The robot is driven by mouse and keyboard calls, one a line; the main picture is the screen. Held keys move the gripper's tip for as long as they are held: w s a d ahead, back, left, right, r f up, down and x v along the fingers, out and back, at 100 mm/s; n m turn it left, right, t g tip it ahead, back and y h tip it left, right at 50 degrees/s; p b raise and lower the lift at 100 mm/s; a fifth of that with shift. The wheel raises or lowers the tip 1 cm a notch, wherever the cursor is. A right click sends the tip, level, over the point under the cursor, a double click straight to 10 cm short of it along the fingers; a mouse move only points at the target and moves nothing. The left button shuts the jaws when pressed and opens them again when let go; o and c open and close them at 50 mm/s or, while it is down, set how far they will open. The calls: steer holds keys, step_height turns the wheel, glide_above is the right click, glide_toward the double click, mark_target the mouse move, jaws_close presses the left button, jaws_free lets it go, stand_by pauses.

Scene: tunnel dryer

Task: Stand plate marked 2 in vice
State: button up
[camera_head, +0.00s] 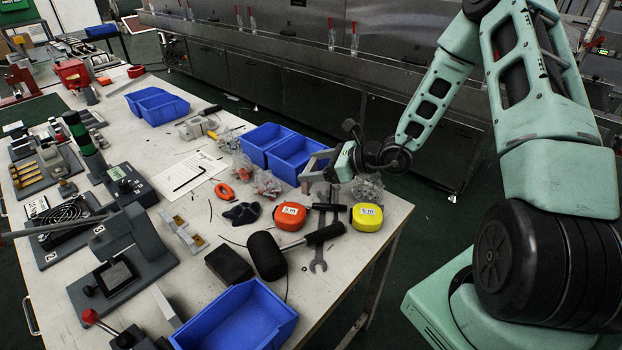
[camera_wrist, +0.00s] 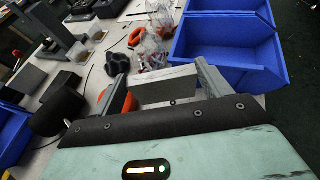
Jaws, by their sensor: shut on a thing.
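My gripper (camera_head: 318,168) is at the right edge of the bench, beside the blue bins. In the wrist view my gripper (camera_wrist: 160,92) is shut on a flat grey plate (camera_wrist: 165,86), which lies crosswise between the two fingers. I cannot read a number on the plate. It seems held above the bench top. I cannot tell for sure which thing is the vice. A low metal fixture with two brass-coloured pads (camera_head: 183,232) lies mid-bench, left of my gripper. A small grey device (camera_head: 196,127) stands farther back.
Two joined blue bins (camera_head: 262,145) stand close to my gripper. An orange tape measure (camera_head: 290,216), a yellow one (camera_head: 367,217), a wrench (camera_head: 318,256) and a black mallet (camera_head: 268,254) lie nearer. Grey fixtures (camera_head: 125,265) line the left side. A paper sheet (camera_head: 190,172) lies mid-bench.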

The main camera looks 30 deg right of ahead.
steer(key=shift+f, duration=1.95)
steer(key=shift+f, duration=0.2)
steer(key=o, duration=1.1)
